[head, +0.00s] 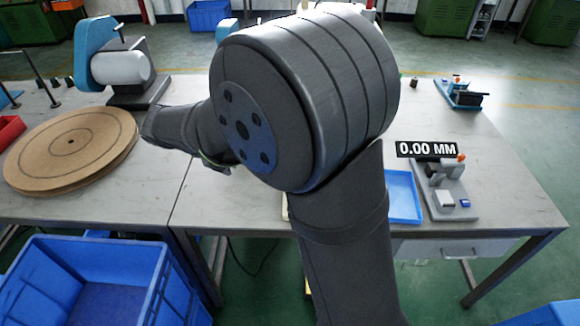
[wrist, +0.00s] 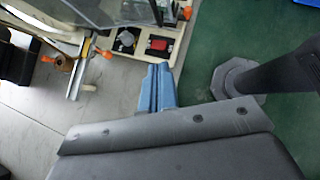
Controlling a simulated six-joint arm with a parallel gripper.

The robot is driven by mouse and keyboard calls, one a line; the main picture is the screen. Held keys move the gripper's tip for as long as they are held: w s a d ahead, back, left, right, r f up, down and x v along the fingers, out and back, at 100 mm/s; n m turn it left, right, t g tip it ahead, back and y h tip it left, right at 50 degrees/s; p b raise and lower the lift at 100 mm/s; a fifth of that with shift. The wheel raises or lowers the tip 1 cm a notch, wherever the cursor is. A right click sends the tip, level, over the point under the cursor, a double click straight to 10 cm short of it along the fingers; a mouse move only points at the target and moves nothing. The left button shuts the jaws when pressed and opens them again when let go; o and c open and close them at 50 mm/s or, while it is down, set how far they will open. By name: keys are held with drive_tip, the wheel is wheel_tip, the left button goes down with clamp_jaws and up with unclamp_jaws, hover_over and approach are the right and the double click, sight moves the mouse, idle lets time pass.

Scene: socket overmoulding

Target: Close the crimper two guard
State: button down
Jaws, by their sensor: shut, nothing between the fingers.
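In the wrist view my gripper (wrist: 158,84) is shut, its two blue fingers together with nothing between them. I cannot tell which crimper this is. In the head view my arm covers the middle of the bench, and my gripper is hidden.
In the head view a round wooden disc (head: 70,175) lies on the left table, a blue tray (head: 403,197) and a gauge stand (head: 447,200) on the right. A blue crate (head: 95,250) stands in front.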

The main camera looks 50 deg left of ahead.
drive_tip(key=w+d+r+x, duration=0.1)
drive_tip(key=r+x, duration=0.1)
drive_tip(key=x, duration=1.1)
drive_tip(key=shift+w, duration=0.3)
drive_tip(key=shift+a, duration=0.1)
